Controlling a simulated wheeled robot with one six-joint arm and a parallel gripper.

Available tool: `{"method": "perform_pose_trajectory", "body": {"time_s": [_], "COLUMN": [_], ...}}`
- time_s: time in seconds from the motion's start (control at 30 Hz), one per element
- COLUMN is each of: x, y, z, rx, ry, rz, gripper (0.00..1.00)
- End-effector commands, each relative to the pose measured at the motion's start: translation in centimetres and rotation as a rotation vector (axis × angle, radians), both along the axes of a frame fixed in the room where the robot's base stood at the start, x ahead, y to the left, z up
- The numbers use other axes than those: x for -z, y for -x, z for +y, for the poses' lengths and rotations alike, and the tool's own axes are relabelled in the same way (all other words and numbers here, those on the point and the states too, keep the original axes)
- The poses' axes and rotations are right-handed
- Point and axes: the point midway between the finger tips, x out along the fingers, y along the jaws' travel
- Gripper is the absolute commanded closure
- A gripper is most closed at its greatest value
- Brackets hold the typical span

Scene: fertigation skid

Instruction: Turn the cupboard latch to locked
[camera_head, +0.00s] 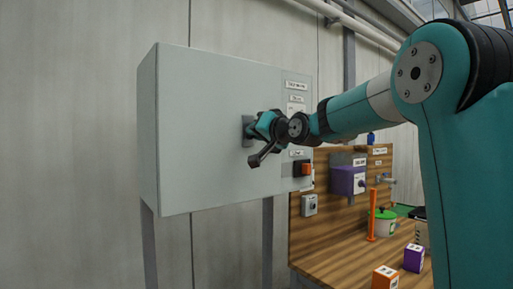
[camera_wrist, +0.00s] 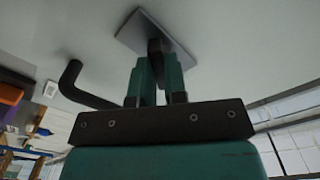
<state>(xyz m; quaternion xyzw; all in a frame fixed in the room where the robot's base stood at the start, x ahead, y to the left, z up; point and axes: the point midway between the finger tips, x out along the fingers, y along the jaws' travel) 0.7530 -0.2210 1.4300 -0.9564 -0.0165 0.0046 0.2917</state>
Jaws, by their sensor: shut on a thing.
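The grey cupboard (camera_head: 200,130) fills the left middle of the head view, with its door face towards me. A square grey latch plate (camera_head: 248,130) sits on that face; it also shows in the wrist view (camera_wrist: 182,46). My gripper (camera_head: 262,125) is at the plate. In the wrist view, its teal fingers (camera_wrist: 158,78) are shut on the dark latch handle (camera_wrist: 155,50), which stands out from the plate. A dark bent bar (camera_wrist: 72,75) shows left of the fingers; I cannot tell what it joins. The fingers hide part of the handle.
Small labels (camera_head: 297,85) and an orange-and-black switch (camera_head: 303,168) are on the cupboard's right side. A wooden bench (camera_head: 335,250) at lower right holds a purple box (camera_head: 347,180), an orange post (camera_head: 372,215), a green-lidded tub (camera_head: 384,224) and small cubes (camera_head: 385,278).

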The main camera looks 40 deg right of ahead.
Motion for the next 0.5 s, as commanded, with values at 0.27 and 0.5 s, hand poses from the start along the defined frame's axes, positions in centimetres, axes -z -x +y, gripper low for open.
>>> {"method": "perform_pose_trajectory", "body": {"time_s": [0.27, 0.5], "x": [0.65, 0.52], "y": [0.00, -0.01], "z": [0.00, -0.01], "rx": [0.000, 0.000], "ry": [0.256, 0.435], "rz": [-0.009, -0.013], "gripper": [1.00, 1.00]}}
